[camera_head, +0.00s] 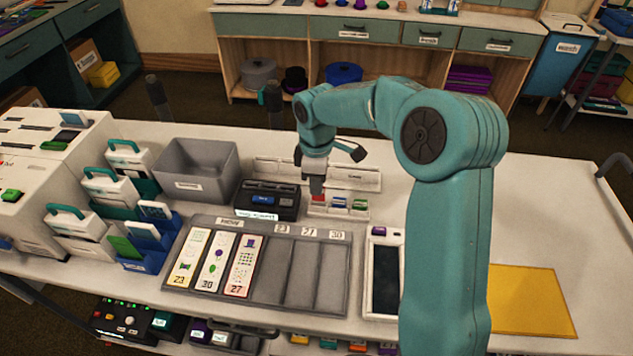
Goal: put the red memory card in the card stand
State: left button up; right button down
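The red memory card (318,197) is a small red patch at the left end of a low white holder (345,214), beside green and blue cards. My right gripper (317,187) points down directly over the red card, its tips at or very near it. The fingers are too small to tell whether they are closed on it. A long, low white rack (362,181) behind the gripper may be the card stand, but I cannot tell for sure. My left gripper is not in view.
A grey tray (288,275) with picture strips lies in front. A dark-screened tablet (385,275) and yellow mat (530,300) lie to the right.

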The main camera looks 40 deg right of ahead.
aim_at(317, 200)
jog(key=shift+f, duration=0.2)
jog(key=shift+f+b, duration=1)
jog(key=shift+f, duration=0.3)
jog(key=c, duration=1.2)
grip_release()
notch_tip(317, 200, up, 16)
jog(key=shift+r+p, duration=0.2)
jog(key=shift+p, duration=0.45)
